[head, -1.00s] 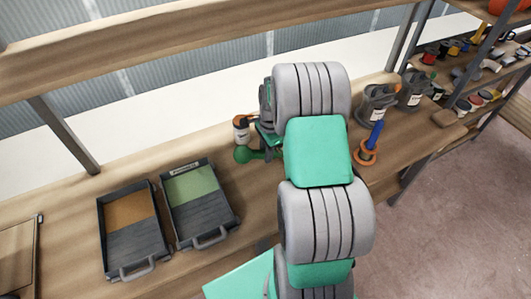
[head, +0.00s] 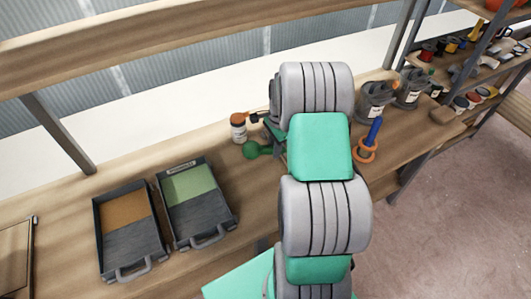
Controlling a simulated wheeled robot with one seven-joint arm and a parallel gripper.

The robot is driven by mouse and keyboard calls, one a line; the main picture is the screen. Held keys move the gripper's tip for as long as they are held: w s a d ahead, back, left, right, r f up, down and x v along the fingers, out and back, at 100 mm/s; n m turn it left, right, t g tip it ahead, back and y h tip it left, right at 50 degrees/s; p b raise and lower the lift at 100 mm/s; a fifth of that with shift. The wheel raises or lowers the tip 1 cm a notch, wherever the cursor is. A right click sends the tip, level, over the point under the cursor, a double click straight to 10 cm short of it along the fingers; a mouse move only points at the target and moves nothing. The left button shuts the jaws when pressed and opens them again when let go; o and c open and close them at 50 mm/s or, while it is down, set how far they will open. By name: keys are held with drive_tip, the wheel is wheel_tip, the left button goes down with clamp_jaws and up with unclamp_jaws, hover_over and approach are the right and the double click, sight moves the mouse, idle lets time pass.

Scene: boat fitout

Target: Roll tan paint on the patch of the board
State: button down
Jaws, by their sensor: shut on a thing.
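A dark tray (head: 133,246) holds tan-brown paint (head: 125,212) in its upper half. A second dark tray (head: 203,219) beside it, on the right, holds pale green paint (head: 188,184). A framed wooden board (head: 14,262) is cut off at the left edge; I cannot make out a patch. My gripper (head: 271,130) is mostly hidden behind my arm, over the bench right of the trays. It is shut on a green, round-ended thing (head: 256,150), mostly hidden, that sticks out left; I cannot tell whether it is a roller.
A white jar with an orange-brown lid (head: 238,128) stands close left of my gripper. Grey containers (head: 376,98), a blue peg with orange rings (head: 367,148) and a crowded shelf (head: 480,85) are to the right. The bench between trays and board is clear.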

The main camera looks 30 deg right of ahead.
drive_tip(key=shift+d, duration=0.35)
drive_tip(key=d, duration=0.2)
drive_tip(key=d+b, duration=0.1)
drive_tip(key=d, duration=0.1)
drive_tip(key=shift+s+d+f, duration=0.1)
drive_tip(key=shift+s+f, duration=0.05)
drive_tip(key=shift+f, duration=0.05)
drive_tip(key=shift+d+r, duration=0.1)
drive_tip(key=shift+d, duration=0.2)
drive_tip(key=shift+s+d+b, duration=0.15)
drive_tip(key=shift+d+b, duration=0.2)
drive_tip(key=shift+d, duration=2.05)
drive_tip(key=shift+a, duration=0.1)
drive_tip(key=shift+a, duration=2.3)
